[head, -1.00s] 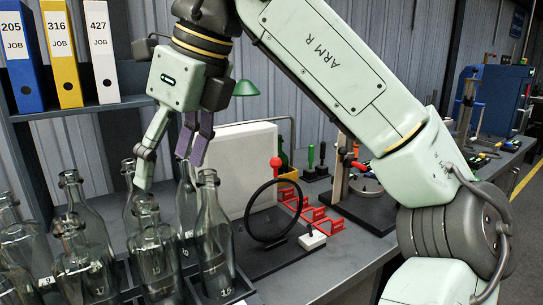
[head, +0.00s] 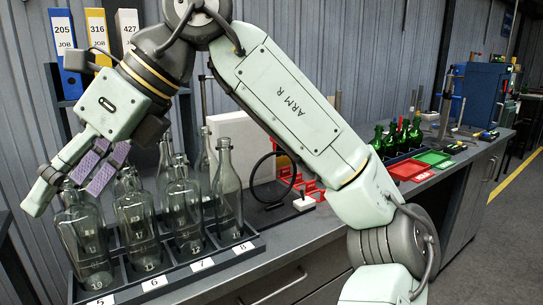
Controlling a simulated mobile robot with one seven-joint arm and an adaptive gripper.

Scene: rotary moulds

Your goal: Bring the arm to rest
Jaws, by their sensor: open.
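My arm (head: 295,110) is raised and bent over the bench, its forearm sloping down to the left. My gripper (head: 70,186) is open, tilted down to the left, with purple pads on its fingers. It is at the left end of a dark rack (head: 214,263), close to the necks of the clear bottles there. I cannot tell whether it touches any. No bottle is seen held between the fingers. A front left clear bottle (head: 90,250) is partly hidden behind the fingers. Another clear bottle (head: 227,195) stands upright at the rack's right end.
Binders (head: 66,35) stand on a shelf behind the gripper. A white panel (head: 235,130), a black ring (head: 272,178) and red parts are right of the rack. Green bottles (head: 377,143), a red tray (head: 409,170) and a green tray (head: 432,158) lie farther right.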

